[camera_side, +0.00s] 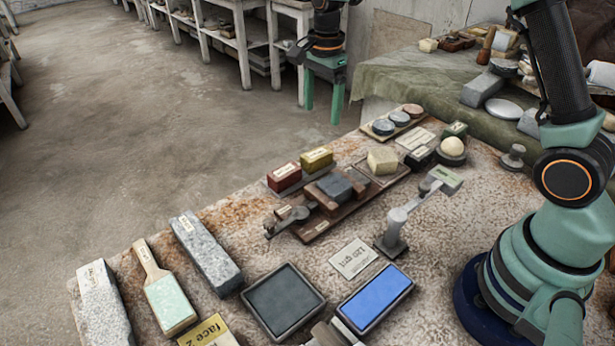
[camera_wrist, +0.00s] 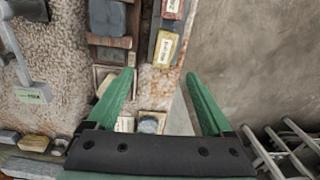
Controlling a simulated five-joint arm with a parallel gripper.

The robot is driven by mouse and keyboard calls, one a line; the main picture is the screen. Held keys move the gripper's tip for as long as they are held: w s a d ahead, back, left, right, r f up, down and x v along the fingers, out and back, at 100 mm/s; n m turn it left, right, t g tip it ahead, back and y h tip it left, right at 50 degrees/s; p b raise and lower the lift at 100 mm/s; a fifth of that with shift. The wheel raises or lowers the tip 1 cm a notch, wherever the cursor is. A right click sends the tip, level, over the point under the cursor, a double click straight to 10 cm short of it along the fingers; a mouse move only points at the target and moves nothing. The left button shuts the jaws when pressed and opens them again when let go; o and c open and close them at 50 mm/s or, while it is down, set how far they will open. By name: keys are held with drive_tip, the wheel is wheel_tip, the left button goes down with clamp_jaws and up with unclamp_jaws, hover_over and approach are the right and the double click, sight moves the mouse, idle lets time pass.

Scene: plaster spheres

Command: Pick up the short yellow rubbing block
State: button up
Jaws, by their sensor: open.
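The short yellow block (camera_side: 316,159) lies near the table's far edge in the side view, with a pale label on it, beside a dark red block (camera_side: 284,178) on a grey strip. In the wrist view the yellow block (camera_wrist: 166,48) is beyond the fingertips, just below the red block (camera_wrist: 172,8). My gripper (camera_side: 323,115) has green fingers pointing down and hangs in the air, apart from the blocks. In the wrist view my gripper (camera_wrist: 160,78) is open, with nothing between its fingers.
A dark grey block (camera_side: 334,187) sits in a wooden holder close to the yellow block. A cream block (camera_side: 382,160) stands to its right. A grey stand with an arm (camera_side: 392,232) rises nearby.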

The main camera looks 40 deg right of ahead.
wheel_tip(320, 180, down, 2)
drive_tip(key=w+m, duration=0.1)
hover_over(317, 153)
drive_tip(key=f, duration=0.6)
drive_tip(key=shift+s, duration=0.2)
drive_tip(key=shift+w+f, duration=0.15)
drive_tip(key=shift+f, duration=1.45)
drive_tip(key=shift+w+f, duration=0.1)
drive_tip(key=shift+f, duration=1.45)
clamp_jaws()
